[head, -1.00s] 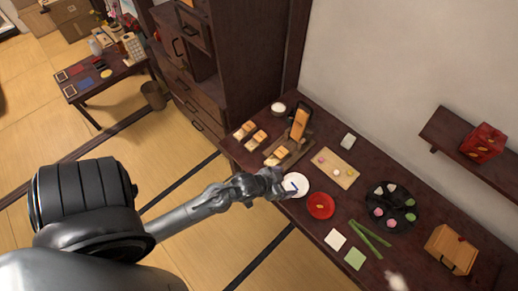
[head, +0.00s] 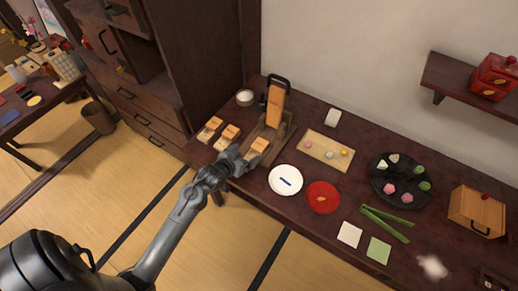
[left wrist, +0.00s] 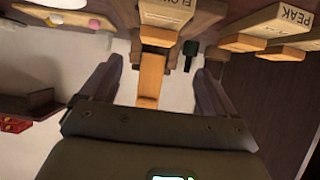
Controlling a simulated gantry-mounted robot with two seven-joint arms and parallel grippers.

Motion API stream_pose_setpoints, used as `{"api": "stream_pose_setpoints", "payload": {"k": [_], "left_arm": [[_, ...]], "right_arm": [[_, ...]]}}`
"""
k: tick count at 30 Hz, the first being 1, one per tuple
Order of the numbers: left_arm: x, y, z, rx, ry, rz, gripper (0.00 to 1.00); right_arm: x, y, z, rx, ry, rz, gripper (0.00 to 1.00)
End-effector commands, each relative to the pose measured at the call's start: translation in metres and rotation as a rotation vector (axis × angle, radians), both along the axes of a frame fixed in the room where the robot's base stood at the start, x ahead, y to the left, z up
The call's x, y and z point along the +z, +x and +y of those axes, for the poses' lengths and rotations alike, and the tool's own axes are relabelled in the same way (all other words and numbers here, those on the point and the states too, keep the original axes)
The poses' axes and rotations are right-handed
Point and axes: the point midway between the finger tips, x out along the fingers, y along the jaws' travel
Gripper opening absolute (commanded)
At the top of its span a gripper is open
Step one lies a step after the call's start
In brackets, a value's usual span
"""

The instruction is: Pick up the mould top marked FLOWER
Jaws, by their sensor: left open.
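The mould top marked FLOWER (left wrist: 172,13) shows at the top centre of the left wrist view, its lettering upside down and cut by the frame edge. In the head view it appears to be the orange block (head: 259,146) at the front of the wooden press. My left gripper (head: 246,160) is open just in front of it, at the table's near edge. In the left wrist view my two fingers (left wrist: 155,80) are spread wide with nothing held between them. A mould marked PEAK (left wrist: 290,18) lies to the right there. My right gripper is not in view.
The press (head: 276,105) with its upright orange lever stands close behind FLOWER. Other moulds (head: 227,132) lie to its left. A white plate (head: 285,191) and a red dish (head: 322,208) lie to the right. A dark cabinet (head: 160,60) rises at the left.

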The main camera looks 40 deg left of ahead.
Motion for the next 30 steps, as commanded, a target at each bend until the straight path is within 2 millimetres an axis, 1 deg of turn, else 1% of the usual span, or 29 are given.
{"api": "stream_pose_setpoints", "payload": {"k": [1, 6, 14, 21, 24, 30], "left_arm": [[-0.004, 0.008, 0.001, 0.0, -0.001, -0.002, 0.89], [-0.015, 0.026, 0.003, 0.0, -0.001, -0.001, 0.89], [-0.022, 0.039, 0.003, -0.001, 0.001, -0.001, 0.89], [-0.039, 0.063, 0.002, -0.001, 0.0, 0.0, 0.89], [-0.044, 0.073, 0.003, -0.001, 0.0, -0.001, 0.89], [-0.047, 0.079, 0.004, -0.001, 0.0, 0.0, 0.89]], "right_arm": [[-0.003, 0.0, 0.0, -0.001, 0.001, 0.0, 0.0], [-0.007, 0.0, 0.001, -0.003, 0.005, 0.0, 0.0], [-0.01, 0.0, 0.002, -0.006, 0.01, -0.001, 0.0], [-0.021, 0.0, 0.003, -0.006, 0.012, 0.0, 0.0], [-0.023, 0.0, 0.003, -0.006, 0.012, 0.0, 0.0], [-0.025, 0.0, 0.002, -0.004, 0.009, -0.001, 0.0]]}}
